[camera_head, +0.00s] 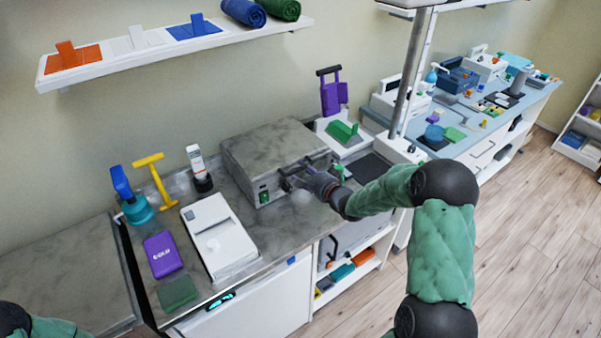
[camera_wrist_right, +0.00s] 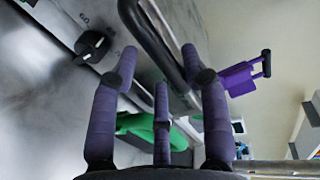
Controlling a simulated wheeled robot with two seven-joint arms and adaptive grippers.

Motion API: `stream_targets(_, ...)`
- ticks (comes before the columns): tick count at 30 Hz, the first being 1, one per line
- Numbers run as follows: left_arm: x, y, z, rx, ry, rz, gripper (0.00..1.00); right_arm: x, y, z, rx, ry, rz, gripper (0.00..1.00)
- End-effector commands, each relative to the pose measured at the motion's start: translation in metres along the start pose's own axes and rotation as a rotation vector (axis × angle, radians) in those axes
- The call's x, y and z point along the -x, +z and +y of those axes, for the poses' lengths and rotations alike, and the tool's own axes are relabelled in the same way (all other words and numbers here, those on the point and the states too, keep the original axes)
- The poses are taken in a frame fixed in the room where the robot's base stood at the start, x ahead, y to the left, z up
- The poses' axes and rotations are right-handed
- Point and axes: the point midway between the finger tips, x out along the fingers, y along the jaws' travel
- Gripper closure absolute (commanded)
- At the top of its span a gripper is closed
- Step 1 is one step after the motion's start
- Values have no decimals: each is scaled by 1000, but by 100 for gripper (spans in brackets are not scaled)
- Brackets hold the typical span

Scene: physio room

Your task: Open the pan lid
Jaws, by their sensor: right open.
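The pan looks like a grey, stone-patterned box (camera_head: 275,150) on the counter, with its lid as the flat top (camera_head: 268,138); the lid looks closed. My right gripper (camera_head: 292,184) is at the front of the box, beside its dark handle. In the right wrist view my right gripper (camera_wrist_right: 158,62) is open. A black bar handle (camera_wrist_right: 155,40) passes between its fingertips in the picture; I cannot tell whether they touch it. A dark knob (camera_wrist_right: 93,45) with a "60" mark is on the front face. My left gripper is out of view.
A white device (camera_head: 218,237), a purple box (camera_head: 163,254) and a green block (camera_head: 177,292) lie left of the pan. A white stand with a green block (camera_head: 342,132) is close on its right. A wall shelf (camera_head: 150,50) hangs above.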

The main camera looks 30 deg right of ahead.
Motion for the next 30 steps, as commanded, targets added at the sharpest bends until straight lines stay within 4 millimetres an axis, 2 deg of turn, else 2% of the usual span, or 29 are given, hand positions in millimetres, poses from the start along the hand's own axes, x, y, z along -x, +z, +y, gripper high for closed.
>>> stream_targets(6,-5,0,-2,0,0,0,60,-20,0,0,0,0,0,54)
stream_targets(16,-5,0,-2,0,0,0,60,-23,0,0,0,0,1,54)
stream_targets(17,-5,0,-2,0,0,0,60,-23,0,0,0,0,1,57)
stream_targets(21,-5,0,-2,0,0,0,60,-23,0,0,0,0,1,96)
stream_targets(22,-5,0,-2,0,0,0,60,-23,0,0,0,0,1,100)
stream_targets(30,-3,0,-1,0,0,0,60,-23,0,-1,0,3,1,100)
